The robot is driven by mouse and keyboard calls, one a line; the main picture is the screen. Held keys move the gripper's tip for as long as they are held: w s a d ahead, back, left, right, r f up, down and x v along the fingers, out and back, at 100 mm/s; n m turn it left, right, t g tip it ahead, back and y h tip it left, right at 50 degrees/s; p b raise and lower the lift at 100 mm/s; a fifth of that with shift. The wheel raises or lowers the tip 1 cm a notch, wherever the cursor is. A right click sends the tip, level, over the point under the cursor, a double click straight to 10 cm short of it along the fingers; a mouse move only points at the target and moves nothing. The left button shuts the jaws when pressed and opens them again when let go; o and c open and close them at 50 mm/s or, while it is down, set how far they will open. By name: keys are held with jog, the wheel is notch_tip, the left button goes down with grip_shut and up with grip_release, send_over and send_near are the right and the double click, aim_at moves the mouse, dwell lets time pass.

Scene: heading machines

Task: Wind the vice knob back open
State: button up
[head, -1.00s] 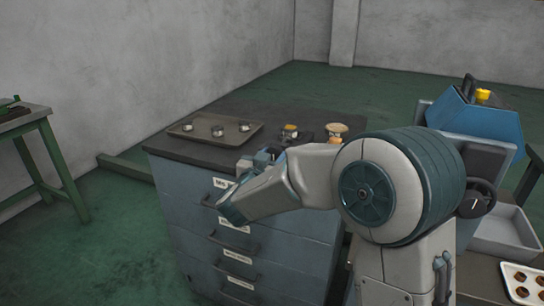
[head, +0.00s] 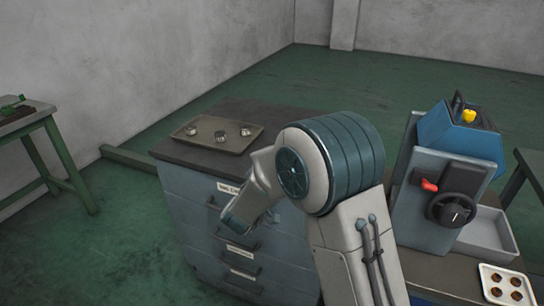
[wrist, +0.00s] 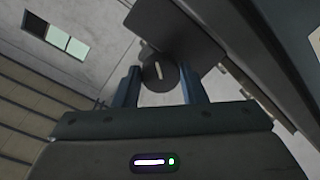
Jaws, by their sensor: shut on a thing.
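In the wrist view, a dark round knob (wrist: 158,76) with a pale line across its face sits between the two blue-grey fingers of my gripper (wrist: 160,86). My gripper is shut on this knob, with one finger on each side. The pale line stands nearly upright, leaning slightly. In the head view my arm covers the knob, the vice and my fingers. The vice's jaws cannot be made out.
A grey drawer cabinet (head: 200,215) stands below my arm. A tray (head: 216,133) with small metal rings lies on its top. At right stand a blue and grey machine (head: 450,165) with a black handwheel, a grey bin (head: 488,235) and a white tray (head: 506,268).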

jog(key=n+p, duration=0.1)
jog(key=p, duration=0.1)
jog(key=n+p, duration=0.3)
jog(key=p, duration=0.1)
jog(key=shift+r+n+h, duration=0.25)
jog(key=shift+n+h, duration=0.05)
jog(key=shift+n, duration=0.1)
jog(key=shift+f+n+p, duration=0.2)
jog(key=shift+n+p, duration=0.8)
jog(key=o, duration=1)
jog(key=b+v, duration=0.1)
jog(key=v, duration=1.3)
jog(key=shift+w+a+r+b, duration=0.1)
jog(key=shift+a+b, duration=0.05)
jog(key=shift+b, duration=0.15)
jog(key=shift+w, duration=0.1)
